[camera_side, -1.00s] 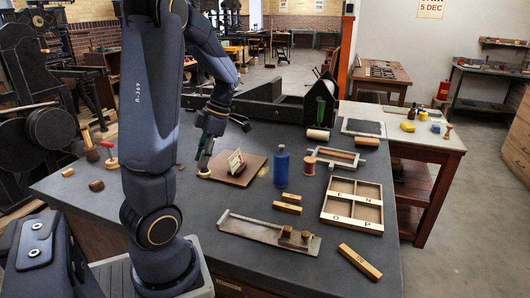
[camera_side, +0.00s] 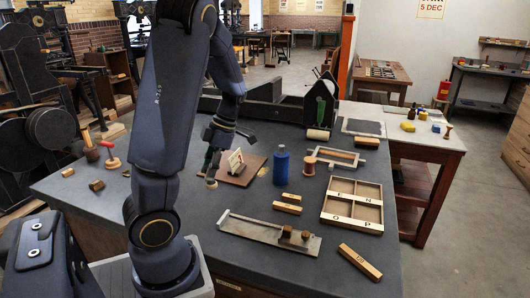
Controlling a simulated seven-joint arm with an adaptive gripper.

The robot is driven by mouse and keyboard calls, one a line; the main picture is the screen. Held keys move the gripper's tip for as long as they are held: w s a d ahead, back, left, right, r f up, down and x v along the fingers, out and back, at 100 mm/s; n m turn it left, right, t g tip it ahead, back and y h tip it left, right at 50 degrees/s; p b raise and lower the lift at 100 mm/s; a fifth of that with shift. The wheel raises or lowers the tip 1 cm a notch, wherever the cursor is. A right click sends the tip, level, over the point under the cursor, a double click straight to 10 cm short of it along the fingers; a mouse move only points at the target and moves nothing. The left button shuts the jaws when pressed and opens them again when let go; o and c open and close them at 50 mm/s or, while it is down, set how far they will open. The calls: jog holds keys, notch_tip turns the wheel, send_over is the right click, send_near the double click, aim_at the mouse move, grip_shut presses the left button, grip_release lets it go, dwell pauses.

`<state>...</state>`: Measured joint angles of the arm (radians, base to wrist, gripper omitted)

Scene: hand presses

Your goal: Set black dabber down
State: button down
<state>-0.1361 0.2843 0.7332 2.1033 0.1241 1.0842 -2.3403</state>
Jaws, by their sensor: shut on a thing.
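My gripper (camera_side: 211,163) points down over the dark tabletop, left of the brown board. It is shut on the black dabber, which is mostly hidden by the fingers. A pale round end of the black dabber (camera_side: 212,184) shows below the fingertips, at or just above the tabletop beside the board's left edge. I cannot tell whether it touches the table.
The brown board (camera_side: 251,176) carries a small upright card (camera_side: 235,161). A blue bottle (camera_side: 281,167) and thread spool (camera_side: 309,166) stand to the right. A compartment tray (camera_side: 352,224) is farther right. The front-left tabletop is fairly clear.

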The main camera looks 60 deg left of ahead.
jog(key=shift+w+a+f, duration=0.5)
jog(key=shift+w+f, duration=0.1)
jog(key=shift+f, duration=0.9)
jog(key=shift+w+a+f, duration=0.55)
jog(key=shift+f, duration=0.9)
jog(key=shift+w+a+f, duration=0.5)
jog(key=shift+w+f, duration=0.1)
jog(key=shift+f, duration=0.9)
jog(key=c, duration=0.8)
grip_release()
jog(key=shift+f, duration=0.1)
jog(key=shift+c, duration=0.2)
